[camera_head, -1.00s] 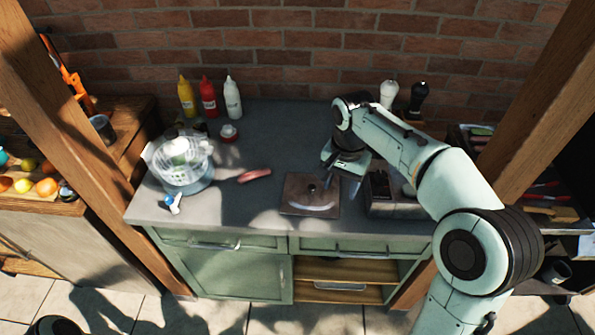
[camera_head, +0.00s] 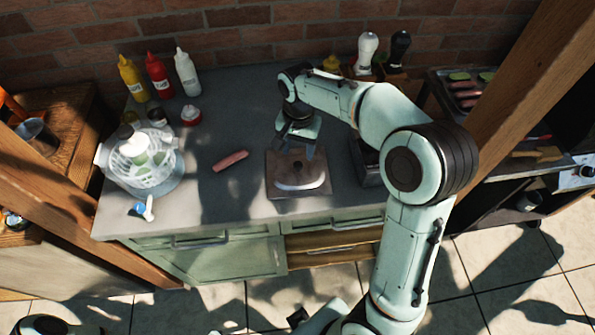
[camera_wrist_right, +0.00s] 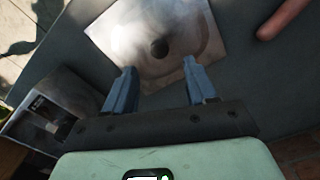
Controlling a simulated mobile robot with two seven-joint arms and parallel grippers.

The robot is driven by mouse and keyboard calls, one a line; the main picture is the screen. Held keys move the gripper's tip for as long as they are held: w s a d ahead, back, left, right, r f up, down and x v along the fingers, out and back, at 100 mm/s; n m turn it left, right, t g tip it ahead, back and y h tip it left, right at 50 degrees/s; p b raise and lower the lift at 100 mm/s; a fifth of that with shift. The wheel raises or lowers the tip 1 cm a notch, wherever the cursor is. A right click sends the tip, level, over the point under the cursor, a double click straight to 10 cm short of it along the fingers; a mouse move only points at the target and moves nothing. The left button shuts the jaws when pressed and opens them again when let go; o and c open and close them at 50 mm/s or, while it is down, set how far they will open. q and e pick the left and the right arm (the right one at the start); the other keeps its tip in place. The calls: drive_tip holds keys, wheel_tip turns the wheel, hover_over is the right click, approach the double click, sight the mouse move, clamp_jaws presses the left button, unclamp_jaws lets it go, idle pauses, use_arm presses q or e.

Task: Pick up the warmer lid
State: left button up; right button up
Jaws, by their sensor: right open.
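The warmer lid appears to be the flat, shiny brownish square plate (camera_head: 284,184) with a small dark knob, lying on the grey counter. In the right wrist view the lid (camera_wrist_right: 185,25) is ahead of the fingers, its round black knob (camera_wrist_right: 158,48) a little beyond the fingertips and roughly between them. My right gripper (camera_head: 295,146) is open and empty above the back edge of the lid. Its two blue-grey fingers (camera_wrist_right: 158,72) are spread wide in the wrist view. Nothing is between them. My left gripper is not in view.
A dark metal box (camera_head: 368,163) stands right of the lid, partly behind my arm. A pink sausage-like item (camera_head: 231,160) lies to its left. A clear salad spinner (camera_head: 143,161) and sauce bottles (camera_head: 159,75) are farther left.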

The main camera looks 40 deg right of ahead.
sight(298, 164)
drive_tip(key=f, duration=0.4)
drive_tip(key=shift+s+a+f, duration=0.2)
drive_tip(key=shift+s+a, duration=0.05)
drive_tip(key=shift+f, duration=0.45)
drive_tip(key=shift+w, duration=0.1)
clamp_jaws()
